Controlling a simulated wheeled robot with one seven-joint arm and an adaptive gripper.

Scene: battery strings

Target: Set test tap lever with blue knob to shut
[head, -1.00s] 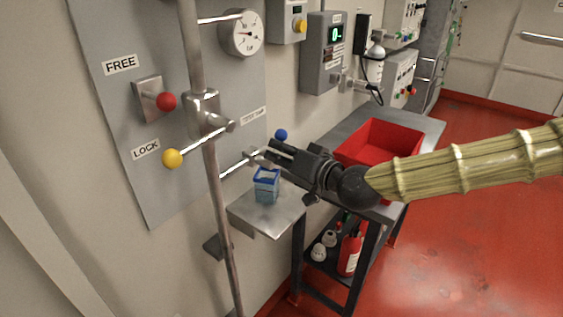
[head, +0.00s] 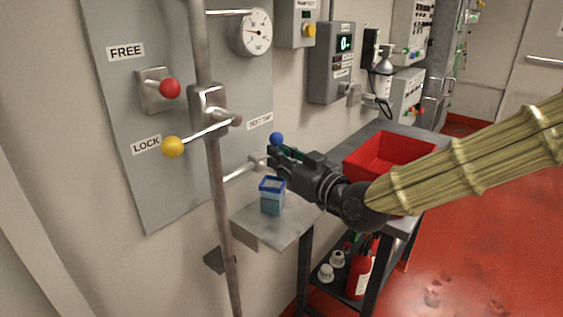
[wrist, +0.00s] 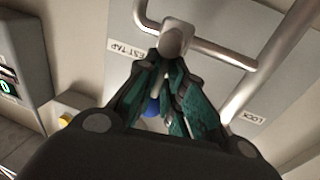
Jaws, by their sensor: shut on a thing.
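The test tap's blue knob (head: 277,139) shows just above my gripper's fingertips in the head view. In the wrist view the blue knob (wrist: 152,108) sits between the fingers, partly hidden by them. My gripper (head: 271,160) is shut on the tap lever, whose rod is mostly hidden by the fingers. The tap body (wrist: 175,38) is a metal fitting on a pipe, right at the fingertips in the wrist view. The TEST TAP label (head: 260,122) is on the grey panel above the tap.
A blue-rimmed container (head: 272,197) stands on a small metal shelf (head: 262,236) below my gripper. A yellow-knobbed lever (head: 172,147) and vertical pipe (head: 215,180) are to the left. A red bin (head: 372,150) is on the bench to the right.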

